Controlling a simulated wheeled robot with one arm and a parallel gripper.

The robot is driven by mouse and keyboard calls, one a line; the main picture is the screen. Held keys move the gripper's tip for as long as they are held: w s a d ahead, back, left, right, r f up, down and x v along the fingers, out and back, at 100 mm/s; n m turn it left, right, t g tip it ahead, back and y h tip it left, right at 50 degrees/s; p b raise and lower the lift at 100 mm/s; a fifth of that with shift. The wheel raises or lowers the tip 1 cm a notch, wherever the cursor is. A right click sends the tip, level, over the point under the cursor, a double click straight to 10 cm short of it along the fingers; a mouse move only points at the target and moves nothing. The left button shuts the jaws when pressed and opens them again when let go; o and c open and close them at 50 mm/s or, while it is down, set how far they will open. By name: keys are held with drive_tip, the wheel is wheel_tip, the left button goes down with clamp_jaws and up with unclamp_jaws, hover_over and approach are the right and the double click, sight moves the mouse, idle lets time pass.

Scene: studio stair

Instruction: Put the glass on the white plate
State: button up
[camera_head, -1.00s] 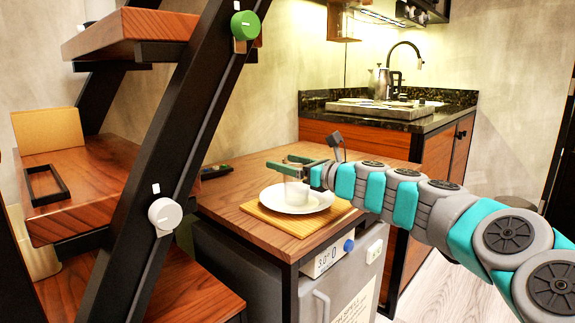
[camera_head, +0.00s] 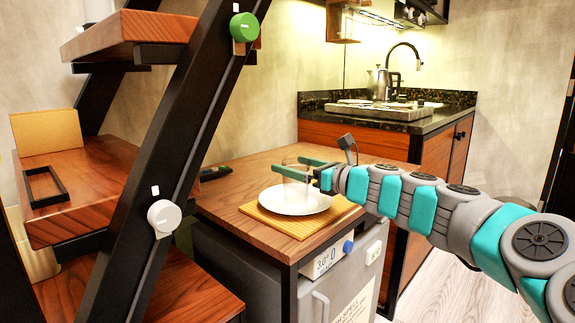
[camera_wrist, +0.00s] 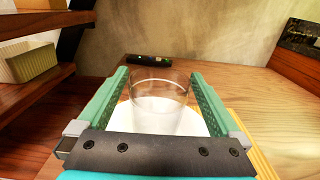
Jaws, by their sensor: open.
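The clear glass (camera_wrist: 160,88) stands upright on the white plate (camera_head: 316,202); it is only faintly visible in the head view (camera_head: 294,188). The plate also shows around the glass's base in the wrist view (camera_wrist: 196,126). My gripper (camera_head: 288,165) is open, its green fingers level with the upper part of the glass. In the wrist view the fingers (camera_wrist: 160,74) lie on either side of the glass, with a gap visible on each side.
The plate sits on a yellow wooden board (camera_head: 293,228) on the wooden table (camera_head: 240,187). A dark device (camera_head: 215,172) lies at the table's back left. A black stair beam (camera_head: 190,130) rises at left. The sink counter (camera_head: 430,122) is behind at right.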

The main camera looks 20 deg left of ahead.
drive_tip(key=v, duration=0.9)
drive_tip(key=shift+d+f, duration=0.1)
drive_tip(key=s+f+n+g+h, duration=0.2)
drive_tip(key=s+f+n+g, duration=0.2)
drive_tip(key=s+n, duration=0.75)
drive_tip(key=s+d+f+n+g+h, duration=0.2)
drive_tip(key=s+d+f+n+h, duration=0.3)
drive_tip(key=s+f, duration=0.55)
drive_tip(key=s+d+f+n+g+h, duration=0.1)
drive_tip(key=s+d+f+n+h, duration=0.1)
drive_tip(key=s+d+f, duration=0.3)
drive_tip(key=s+d+f+n+g+h, duration=0.1)
drive_tip(key=s+d+f+n+h, duration=0.1)
drive_tip(key=s+d+f+h, duration=0.2)
drive_tip(key=s+d+f+n+h, duration=0.2)
drive_tip(key=s+d+f, duration=0.4)
drive_tip(key=d, duration=0.9)
drive_tip(key=s+h, duration=0.1)
drive_tip(key=s, duration=0.2)
drive_tip(key=shift+s+d+g+h, duration=0.2)
drive_tip(key=shift+g+h, duration=0.1)
drive_tip(key=shift+g, duration=0.1)
